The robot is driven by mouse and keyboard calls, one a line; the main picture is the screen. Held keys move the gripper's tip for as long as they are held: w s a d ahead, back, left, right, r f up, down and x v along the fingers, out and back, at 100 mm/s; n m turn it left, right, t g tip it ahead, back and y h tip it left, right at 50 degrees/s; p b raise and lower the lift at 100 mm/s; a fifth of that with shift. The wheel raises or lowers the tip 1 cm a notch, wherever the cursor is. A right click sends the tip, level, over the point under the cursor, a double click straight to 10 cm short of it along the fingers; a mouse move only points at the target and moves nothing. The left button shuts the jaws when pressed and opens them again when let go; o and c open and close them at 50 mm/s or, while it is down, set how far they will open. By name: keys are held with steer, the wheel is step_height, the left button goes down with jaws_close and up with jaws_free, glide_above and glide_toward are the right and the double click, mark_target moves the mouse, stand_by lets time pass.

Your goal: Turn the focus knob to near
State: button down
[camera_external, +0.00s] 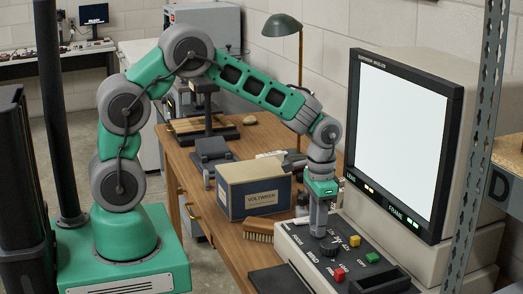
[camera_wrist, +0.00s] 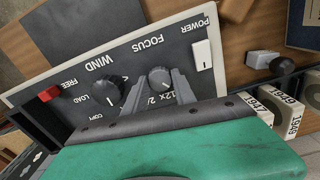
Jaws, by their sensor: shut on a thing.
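The microfilm reader's control panel (camera_wrist: 70,58) fills much of the wrist view, with its lettering upside down. The round grey focus knob (camera_wrist: 160,78) is below the word FOCUS. My gripper (camera_wrist: 160,88) is shut on it, one finger on each side. The knob's pointer is too small to read. In the external view my gripper (camera_external: 319,232) points straight down onto the panel (camera_external: 300,250) and hides the focus knob. The reader's screen (camera_external: 400,135) is lit plain white, with amber lights by LENS and green by FRAME.
A larger dark wind knob (camera_wrist: 106,92) is close beside my gripper. A white power switch (camera_wrist: 203,55) is on its other side. A red button (camera_wrist: 49,94) is at the panel's edge. A Voltmeen box (camera_external: 255,190) and a brush (camera_external: 259,229) lie left of the panel.

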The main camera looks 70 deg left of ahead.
steer(key=n+b, duration=0.1)
steer(key=n, duration=0.4)
steer(key=shift+n, duration=0.3)
steer(key=n+b, duration=0.1)
steer(key=n, duration=0.4)
steer(key=shift+n, duration=0.4)
steer(key=c, duration=1)
jaws_free()
step_height(320, 180, up, 8)
steer(key=shift+f+b, duration=0.1)
steer(key=shift+b, duration=0.45)
